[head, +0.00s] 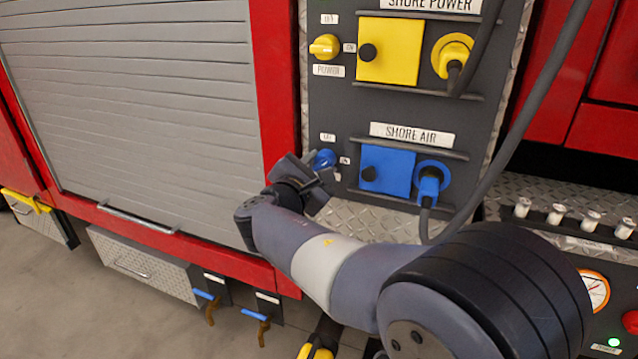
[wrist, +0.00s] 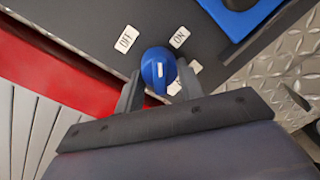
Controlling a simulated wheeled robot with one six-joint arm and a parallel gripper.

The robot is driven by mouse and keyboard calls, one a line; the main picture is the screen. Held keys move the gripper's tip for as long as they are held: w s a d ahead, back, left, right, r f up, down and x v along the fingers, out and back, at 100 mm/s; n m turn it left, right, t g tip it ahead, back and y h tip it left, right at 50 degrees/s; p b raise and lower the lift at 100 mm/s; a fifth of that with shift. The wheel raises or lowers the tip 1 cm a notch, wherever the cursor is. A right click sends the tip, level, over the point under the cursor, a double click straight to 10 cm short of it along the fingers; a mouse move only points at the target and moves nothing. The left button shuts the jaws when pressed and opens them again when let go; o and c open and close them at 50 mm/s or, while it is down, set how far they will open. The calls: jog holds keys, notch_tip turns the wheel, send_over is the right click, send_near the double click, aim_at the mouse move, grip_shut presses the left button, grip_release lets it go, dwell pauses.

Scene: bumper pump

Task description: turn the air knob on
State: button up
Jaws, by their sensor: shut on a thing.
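The blue air knob (head: 324,158) sits on the dark panel to the left of the blue shore air cover. In the wrist view the knob (wrist: 157,66) shows a small white mark on its face. My gripper (head: 318,170) is shut on the knob, with one finger on each side of it in the wrist view (wrist: 158,84). The OFF label (wrist: 126,39) lies up and left of the knob and the ON label (wrist: 180,37) up and right. I cannot tell exactly which label the mark points at. A third label below the knob is partly hidden by a finger.
The yellow power knob (head: 325,47) is above on the same panel. The blue cover (head: 387,170) and a blue plug (head: 429,187) with a dark cable are just right of my gripper. A grey roller shutter (head: 140,90) fills the left.

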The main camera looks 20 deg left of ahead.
jog(key=m+b, duration=0.5)
jog(key=b, duration=0.1)
jog(key=shift+f+y, duration=0.15)
jog(key=shift+y, duration=0.15)
jog(key=shift+r+m+b, duration=0.2)
jog(key=shift+m+b, duration=1)
jog(key=shift+r+m, duration=0.1)
jog(key=shift+m, duration=0.2)
jog(key=o, duration=1)
jog(key=s, duration=1)
jog(key=shift+s+a+r+p, duration=0.35)
jog(key=shift+a, duration=0.1)
